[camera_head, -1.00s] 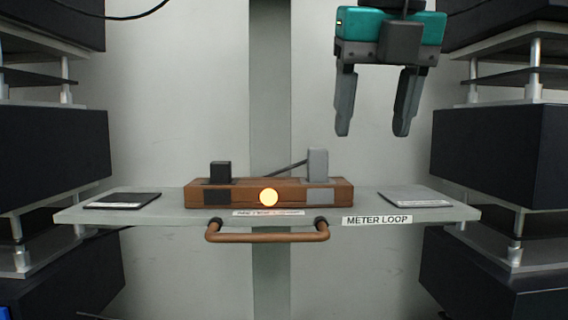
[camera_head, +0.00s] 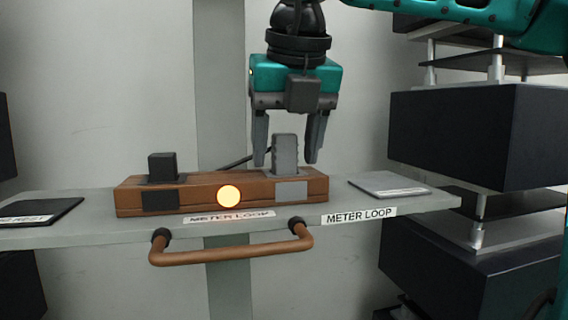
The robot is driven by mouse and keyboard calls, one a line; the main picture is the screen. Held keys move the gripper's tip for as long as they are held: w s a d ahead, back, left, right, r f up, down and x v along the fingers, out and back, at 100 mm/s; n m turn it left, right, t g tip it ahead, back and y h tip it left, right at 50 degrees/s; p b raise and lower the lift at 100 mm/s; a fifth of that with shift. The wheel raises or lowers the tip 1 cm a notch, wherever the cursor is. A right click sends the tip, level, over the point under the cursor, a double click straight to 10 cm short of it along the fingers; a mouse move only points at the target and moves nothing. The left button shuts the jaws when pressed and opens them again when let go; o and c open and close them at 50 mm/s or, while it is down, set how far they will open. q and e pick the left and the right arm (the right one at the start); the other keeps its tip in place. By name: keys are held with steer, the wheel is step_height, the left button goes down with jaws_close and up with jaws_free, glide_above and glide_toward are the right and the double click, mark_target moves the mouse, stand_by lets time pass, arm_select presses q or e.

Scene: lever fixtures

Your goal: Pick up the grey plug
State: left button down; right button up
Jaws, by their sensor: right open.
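The grey plug (camera_head: 285,153) stands upright at the right end of a brown wooden block (camera_head: 222,190) on a grey shelf. My right gripper (camera_head: 288,160) points down with open jaws. Its fingers are on either side of the plug, with the left fingertip just left of it and the right fingertip just right of it. I see gaps at the sides and cannot tell contact in depth. A black plug (camera_head: 162,166) stands at the block's left end. My left gripper is not in view.
A lit round lamp (camera_head: 228,196) is on the block's front. A copper-coloured handle (camera_head: 230,256) juts from the shelf front. A grey pad (camera_head: 388,184) lies right, a dark pad (camera_head: 40,211) left. Dark stacked boxes (camera_head: 475,135) stand at the right. A cable runs behind the block.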

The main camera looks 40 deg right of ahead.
steer(key=shift+f, duration=0.2)
steer(key=c, duration=1)
steer(key=shift+c, duration=0.3)
steer(key=shift+r, duration=0.2)
